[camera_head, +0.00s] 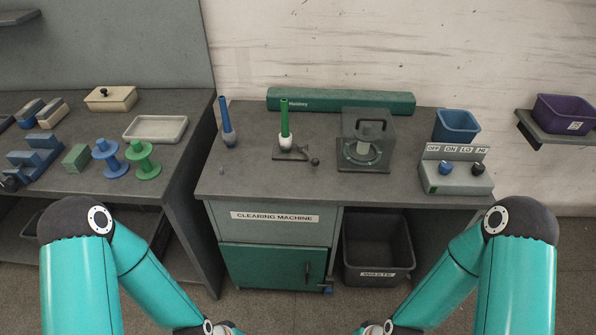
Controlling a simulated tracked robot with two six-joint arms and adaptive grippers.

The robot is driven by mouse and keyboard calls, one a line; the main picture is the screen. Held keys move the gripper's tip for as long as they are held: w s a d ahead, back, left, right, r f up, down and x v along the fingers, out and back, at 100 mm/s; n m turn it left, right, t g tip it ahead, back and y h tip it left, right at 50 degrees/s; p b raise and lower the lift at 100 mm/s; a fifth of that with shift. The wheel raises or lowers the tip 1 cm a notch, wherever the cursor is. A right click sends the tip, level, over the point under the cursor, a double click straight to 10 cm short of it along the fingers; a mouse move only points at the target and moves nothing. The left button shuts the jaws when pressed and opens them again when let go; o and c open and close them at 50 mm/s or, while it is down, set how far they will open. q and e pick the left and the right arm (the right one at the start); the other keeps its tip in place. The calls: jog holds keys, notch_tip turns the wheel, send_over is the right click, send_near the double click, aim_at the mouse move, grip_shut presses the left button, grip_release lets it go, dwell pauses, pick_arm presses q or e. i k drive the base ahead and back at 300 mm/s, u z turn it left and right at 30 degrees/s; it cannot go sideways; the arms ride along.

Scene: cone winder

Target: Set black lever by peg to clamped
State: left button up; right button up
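A green cone (284,119) with a pale lower part stands upright on a dark base plate (289,153) on the grey bench; the peg itself is hidden by it. A short black lever with a round knob (315,161) lies low at the right front of this plate. Whether it is clamped cannot be told at this size. My two teal arms reach in from the lower left and lower right, and their ends run out of the bottom edge. Neither gripper shows, and nothing of mine is near the lever.
A blue cone (227,125) stands left of the plate. A clear-covered unit (365,140) stands close on the right, then a switch box (455,172) and a blue bin (457,125). A green box (340,101) lies behind. The bench front (350,187) is clear.

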aim_at(315, 162)
jog(key=z, duration=0.15)
jog(key=i, duration=0.9)
jog(key=z, duration=0.85)
jog(key=k, duration=0.55)
jog(key=i, duration=0.2)
jog(key=z, duration=0.2)
